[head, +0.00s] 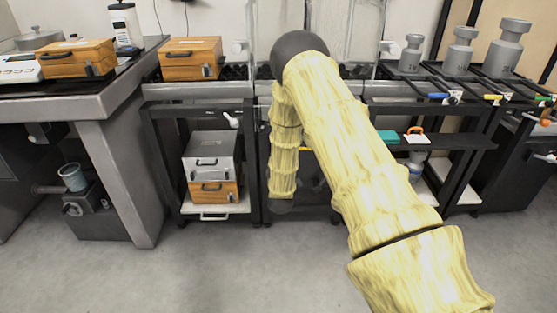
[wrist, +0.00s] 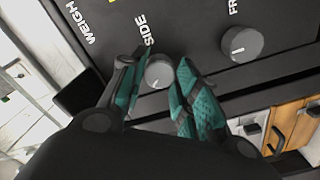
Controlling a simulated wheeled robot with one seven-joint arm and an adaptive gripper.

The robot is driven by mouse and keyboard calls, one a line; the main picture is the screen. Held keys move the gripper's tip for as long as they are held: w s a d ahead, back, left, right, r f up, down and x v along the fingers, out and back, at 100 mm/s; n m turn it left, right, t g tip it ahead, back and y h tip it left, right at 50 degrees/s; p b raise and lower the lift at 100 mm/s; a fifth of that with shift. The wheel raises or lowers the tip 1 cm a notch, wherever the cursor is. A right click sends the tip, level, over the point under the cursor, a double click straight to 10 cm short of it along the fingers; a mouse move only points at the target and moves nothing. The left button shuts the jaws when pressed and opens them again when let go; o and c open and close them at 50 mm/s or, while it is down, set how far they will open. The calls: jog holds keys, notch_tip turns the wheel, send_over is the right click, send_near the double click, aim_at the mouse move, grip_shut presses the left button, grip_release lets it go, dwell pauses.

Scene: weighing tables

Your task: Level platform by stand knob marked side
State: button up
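The stand knob marked SIDE (wrist: 158,73) is a round grey knob on a black panel (wrist: 195,28) in the wrist view. My gripper (wrist: 157,85) is at this knob, with its two teal-padded fingers on either side of it. The left finger seems close to the knob's edge; I cannot tell whether either finger touches it. The fingers are apart. A second grey knob, its label partly cut off and starting "FR" (wrist: 242,44), sits to the right. In the head view my arm hides the middle of the stand, and the gripper and knob are not visible there. The platform cannot be made out.
Wooden cases (head: 191,58) and (head: 76,58) stand on the tables at left. Grey weights (head: 460,50) stand at right. A lower shelf holds a grey case (head: 212,146) on a wooden one. Open grey floor (head: 230,270) lies in front.

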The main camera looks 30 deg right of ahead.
jog(key=o, duration=0.4)
jog(key=v, duration=1.2)
jog(key=shift+s, duration=0.1)
